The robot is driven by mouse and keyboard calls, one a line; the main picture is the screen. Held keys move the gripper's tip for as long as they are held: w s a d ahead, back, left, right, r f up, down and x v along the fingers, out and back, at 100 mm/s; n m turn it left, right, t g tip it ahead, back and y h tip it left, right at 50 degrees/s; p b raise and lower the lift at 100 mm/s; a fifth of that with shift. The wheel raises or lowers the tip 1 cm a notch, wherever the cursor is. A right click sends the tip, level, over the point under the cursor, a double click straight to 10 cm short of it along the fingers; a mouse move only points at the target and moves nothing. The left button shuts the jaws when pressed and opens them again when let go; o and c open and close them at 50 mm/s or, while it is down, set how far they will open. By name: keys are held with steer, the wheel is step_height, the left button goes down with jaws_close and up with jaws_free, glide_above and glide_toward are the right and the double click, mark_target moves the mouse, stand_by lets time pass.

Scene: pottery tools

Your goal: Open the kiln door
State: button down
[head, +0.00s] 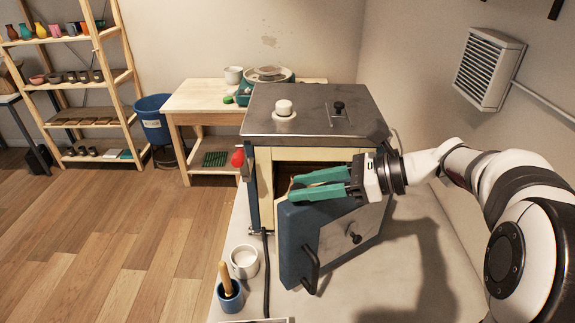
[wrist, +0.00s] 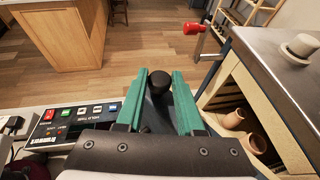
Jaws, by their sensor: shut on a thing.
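The kiln (head: 315,122) stands on a bench with its blue-edged door (head: 297,240) swung well open towards the camera. The door's outer face has a black bar handle (head: 311,270) and a small black plug (head: 353,238). My gripper (head: 292,188), with green fingers, reaches left above the door's top edge. In the wrist view, its fingers close around a dark round knob (wrist: 159,82) that fills the gap. The head view hides this contact, so I cannot tell which part the knob belongs to. Clay pots (wrist: 236,119) show inside the kiln.
A white cup (head: 244,263) and a blue pot with a wooden tool (head: 229,292) stand on the bench, left of the door. A control panel (wrist: 72,122) lies left of my gripper. A wall heater (head: 488,68) is at right. The floor at left is clear.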

steer(key=s+d+n+g, duration=0.4)
steer(key=s+d+g, duration=0.1)
steer(key=d, duration=0.3)
steer(key=shift+s, duration=0.45)
steer(key=c, duration=0.5)
jaws_free()
steer(key=shift+a, duration=0.1)
steer(key=shift+c, duration=0.2)
